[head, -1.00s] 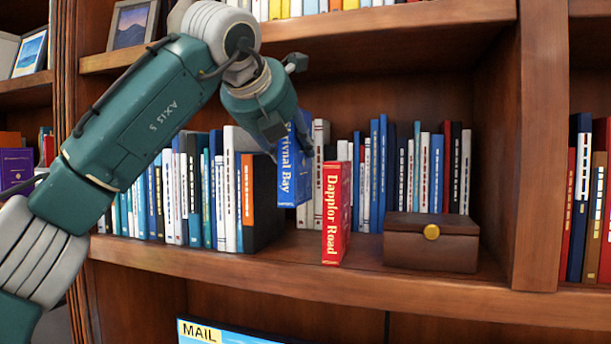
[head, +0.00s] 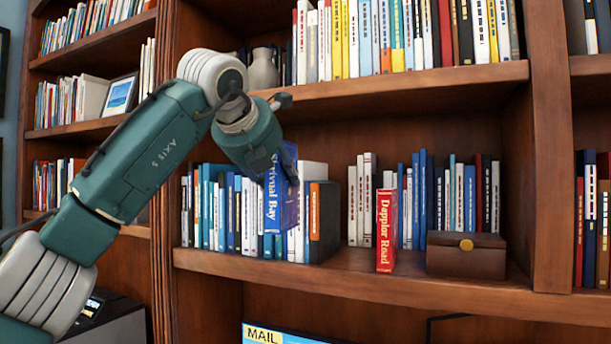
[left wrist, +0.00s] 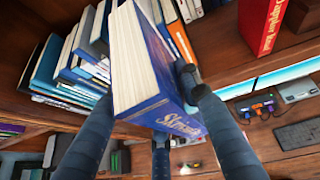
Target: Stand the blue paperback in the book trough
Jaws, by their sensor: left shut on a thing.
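The blue paperback, titled "Survival Bay" (head: 281,205), is upright in the head view, in front of the books on the middle shelf. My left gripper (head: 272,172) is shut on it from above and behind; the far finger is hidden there. In the left wrist view the blue paperback (left wrist: 150,70) sits between my left fingers, its cream page edges and blue cover showing. I cannot make out a book trough in either view. My right gripper is not in view.
A red book, "Dapplor Road" (head: 386,230), stands at the shelf's front, beside a brown box (head: 466,254) with a gold clasp. Rows of books line the back. Bare shelf (head: 345,262) lies left of the red book. A desk with a keyboard (left wrist: 297,133) shows below.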

